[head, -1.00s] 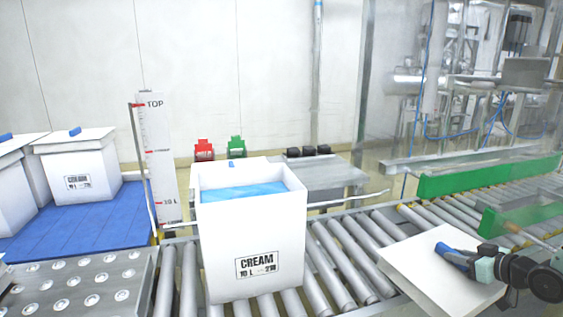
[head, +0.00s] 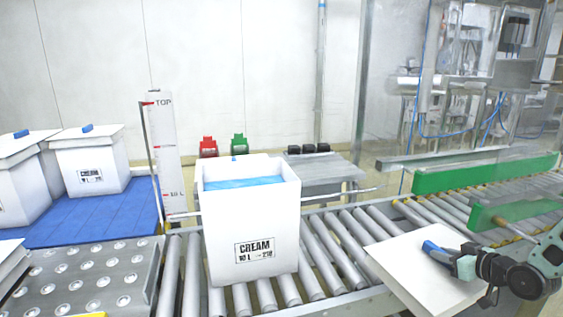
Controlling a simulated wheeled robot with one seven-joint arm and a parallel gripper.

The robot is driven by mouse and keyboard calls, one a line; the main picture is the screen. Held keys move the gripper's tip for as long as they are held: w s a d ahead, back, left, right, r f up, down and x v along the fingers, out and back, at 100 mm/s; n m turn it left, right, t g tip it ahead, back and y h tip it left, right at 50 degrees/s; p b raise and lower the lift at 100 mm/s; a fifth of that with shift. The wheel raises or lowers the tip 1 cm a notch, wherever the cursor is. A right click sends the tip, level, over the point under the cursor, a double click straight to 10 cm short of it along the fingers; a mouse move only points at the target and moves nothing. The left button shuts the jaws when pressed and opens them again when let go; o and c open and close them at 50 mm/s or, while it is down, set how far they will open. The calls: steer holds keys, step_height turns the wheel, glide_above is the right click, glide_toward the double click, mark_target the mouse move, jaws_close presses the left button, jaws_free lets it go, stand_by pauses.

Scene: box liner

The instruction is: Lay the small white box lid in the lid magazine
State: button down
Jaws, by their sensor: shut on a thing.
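The small white box lid (head: 415,264) is a flat white panel with a blue grip on top. It is at the lower right in the head view, over the near edge of the roller conveyor. My gripper (head: 446,253) is shut on the lid's blue grip (head: 432,247). The lid looks nearly level; whether it touches anything below is hidden. At the lower left edge, part of a white stack (head: 10,262) shows; I cannot tell if it is the lid magazine.
A white CREAM box (head: 251,225) with a blue liner stands open on the rollers (head: 342,243). Lidded white boxes (head: 90,162) stand on a blue mat (head: 110,217) at left. A ball-transfer table (head: 90,280) lies at lower left. A level gauge (head: 163,150) stands behind it.

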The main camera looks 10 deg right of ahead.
mark_target(376, 257)
steer(key=shift+m+h, duration=0.3)
steer(key=shift+h, duration=0.1)
steer(key=w+a, duration=0.1)
steer(key=a, duration=0.1)
steer(key=w+a, duration=0.1)
steer(key=a, duration=0.2)
steer(key=w+a+p, duration=0.1)
steer(key=w+a, duration=0.1)
steer(key=a, duration=0.1)
steer(key=shift+f, duration=0.1)
steer(key=shift+m+h, duration=0.4)
steer(key=a, duration=0.3)
steer(key=a+f+p, duration=0.1)
steer(key=a, duration=0.4)
steer(key=shift+w+a+f, duration=0.3)
steer(key=shift+w+f, duration=0.1)
steer(key=s+a+h+p, duration=0.1)
steer(key=s+a, duration=0.4)
steer(key=s, duration=0.1)
steer(key=shift+s+r+m, duration=0.15)
steer(key=shift+r+m, duration=0.1)
steer(key=shift+m, duration=0.15)
